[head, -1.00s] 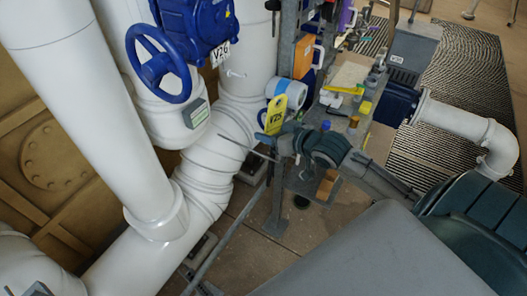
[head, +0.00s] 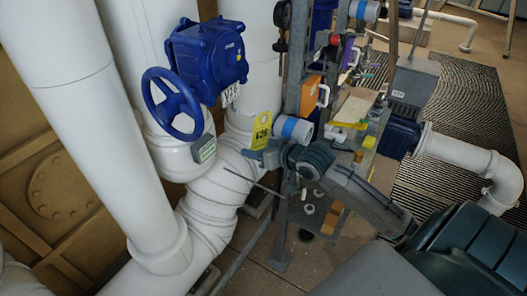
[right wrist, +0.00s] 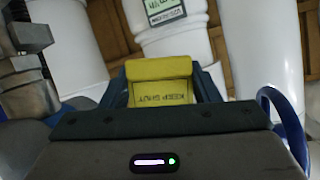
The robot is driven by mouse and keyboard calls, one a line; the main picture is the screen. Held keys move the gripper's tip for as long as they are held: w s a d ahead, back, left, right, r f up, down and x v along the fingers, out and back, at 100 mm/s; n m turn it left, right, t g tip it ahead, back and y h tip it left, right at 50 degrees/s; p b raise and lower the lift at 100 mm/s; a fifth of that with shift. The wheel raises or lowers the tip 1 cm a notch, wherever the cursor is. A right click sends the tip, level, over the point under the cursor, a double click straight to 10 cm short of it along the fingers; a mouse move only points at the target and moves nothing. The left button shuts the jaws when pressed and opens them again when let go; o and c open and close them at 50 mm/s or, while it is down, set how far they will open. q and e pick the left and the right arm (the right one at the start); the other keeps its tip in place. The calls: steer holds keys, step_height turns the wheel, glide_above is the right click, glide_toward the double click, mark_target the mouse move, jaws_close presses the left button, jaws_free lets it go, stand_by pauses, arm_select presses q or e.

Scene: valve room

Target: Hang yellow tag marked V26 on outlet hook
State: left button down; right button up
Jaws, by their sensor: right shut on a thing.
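A yellow tag (head: 261,128) with dark lettering that looks like V26 stands upright in my right gripper (head: 262,154). The gripper is shut on its lower part, in front of the white pipe. The tag also shows in the right wrist view (right wrist: 160,70), between the fingers, with upside-down KEEP SHUT lettering. I cannot make out the outlet hook now. My left gripper is not in view.
Thick white pipes (head: 100,130) fill the left. A grey rack (head: 305,60) with a shelf of small things (head: 355,108) is close right of the tag. A grey box (head: 415,80) and striped mat (head: 460,90) lie farther right.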

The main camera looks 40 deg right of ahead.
steer(key=shift+w+a, duration=0.2)
steer(key=shift+w, duration=0.3)
steer(key=b+x, duration=0.1)
steer(key=x, duration=0.1)
steer(key=a+b+x, duration=0.1)
steer(key=x, duration=0.1)
steer(key=shift+w+r, duration=0.1)
steer(key=shift+w, duration=0.3)
stand_by(0.4)
steer(key=o, duration=1)
